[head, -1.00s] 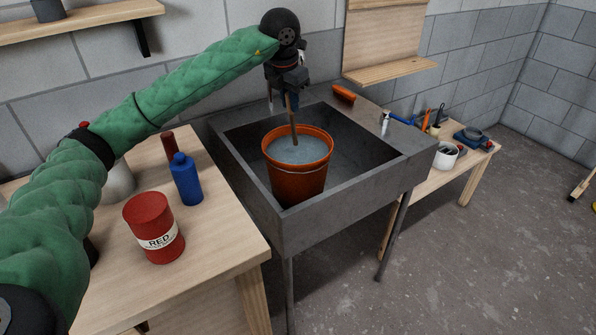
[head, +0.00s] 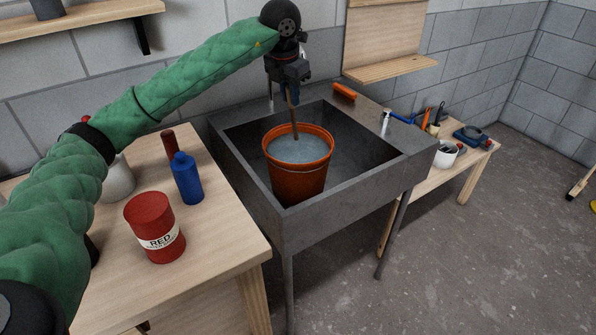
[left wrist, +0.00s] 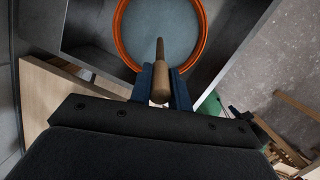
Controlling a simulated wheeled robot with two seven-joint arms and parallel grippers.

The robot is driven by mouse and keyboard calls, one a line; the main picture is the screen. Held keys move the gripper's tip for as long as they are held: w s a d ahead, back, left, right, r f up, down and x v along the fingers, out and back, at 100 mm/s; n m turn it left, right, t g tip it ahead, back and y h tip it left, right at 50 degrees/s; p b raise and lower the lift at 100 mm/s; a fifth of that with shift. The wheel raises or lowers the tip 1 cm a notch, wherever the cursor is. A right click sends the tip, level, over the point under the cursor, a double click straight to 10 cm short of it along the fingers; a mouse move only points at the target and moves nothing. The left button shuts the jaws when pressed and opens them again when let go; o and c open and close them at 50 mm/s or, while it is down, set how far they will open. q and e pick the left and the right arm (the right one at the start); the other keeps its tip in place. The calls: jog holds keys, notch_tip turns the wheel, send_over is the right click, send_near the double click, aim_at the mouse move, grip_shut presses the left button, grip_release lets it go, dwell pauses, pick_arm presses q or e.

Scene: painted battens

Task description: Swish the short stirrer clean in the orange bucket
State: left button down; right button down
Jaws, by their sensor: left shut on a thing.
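The orange bucket (head: 297,180) stands upright in the grey sink and holds cloudy grey-blue water. My left gripper (head: 291,92) is above the bucket, shut on the short stirrer (head: 294,120), a brown wooden stick pointing down. The stirrer's lower end reaches the water near the back of the bucket; its tip is hidden there. In the left wrist view the stirrer (left wrist: 160,75) sits between the blue fingers (left wrist: 161,88), with the bucket's orange rim (left wrist: 122,45) beyond. My right gripper is not in view.
The sink (head: 340,225) has raised walls around the bucket. On the left bench stand a red tin (head: 154,228), a blue bottle (head: 187,178) and a pale pot (head: 117,182). An orange-handled brush (head: 344,92) lies on the sink's back ledge. A white pot (head: 446,155) stands on the right bench.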

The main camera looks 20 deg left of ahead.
pick_arm(q)
jog(key=shift+r+p, duration=0.85)
jog(key=shift+r, duration=1.65)
jog(key=shift+f, duration=0.1)
